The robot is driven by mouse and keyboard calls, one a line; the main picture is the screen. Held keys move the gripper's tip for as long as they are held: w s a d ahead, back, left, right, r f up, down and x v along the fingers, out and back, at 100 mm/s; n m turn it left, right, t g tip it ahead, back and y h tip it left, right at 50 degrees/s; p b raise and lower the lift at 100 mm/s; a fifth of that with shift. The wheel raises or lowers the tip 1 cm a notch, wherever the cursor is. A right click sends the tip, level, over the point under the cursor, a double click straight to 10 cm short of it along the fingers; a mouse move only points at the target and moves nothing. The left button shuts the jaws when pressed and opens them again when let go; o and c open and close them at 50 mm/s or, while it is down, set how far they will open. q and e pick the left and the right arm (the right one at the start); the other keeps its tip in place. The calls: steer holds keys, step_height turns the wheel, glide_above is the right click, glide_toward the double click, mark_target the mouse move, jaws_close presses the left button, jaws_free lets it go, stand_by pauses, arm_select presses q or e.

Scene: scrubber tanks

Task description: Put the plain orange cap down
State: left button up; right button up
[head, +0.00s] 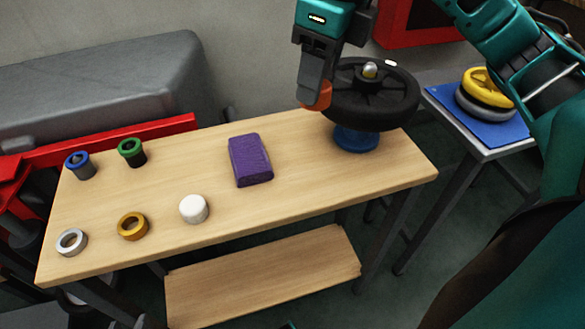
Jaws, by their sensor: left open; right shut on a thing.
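The plain orange cap (317,97) is held in my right gripper (315,92), which is shut on it. The cap is at the left side of the black wheel (370,110), above the far right part of the wooden table (290,185). The gripper hides part of the cap. I cannot tell whether the cap touches the wheel or the table.
The wheel sits on a blue base (357,139). A purple block (250,160), white cap (193,209), gold ring (132,226), silver ring (71,242), and blue (80,165) and green-topped (131,152) pieces stand on the table. Bare wood lies right of the block.

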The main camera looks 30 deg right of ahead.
step_height(320, 180, down, 15)
steer(key=b, duration=0.4)
steer(key=shift+r, duration=0.1)
step_height(320, 180, down, 3)
steer(key=shift+f+b, duration=0.2)
steer(key=shift+b, duration=0.5)
steer(key=shift+f, duration=0.1)
steer(key=o, duration=1.2)
steer(key=shift+c, duration=0.2)
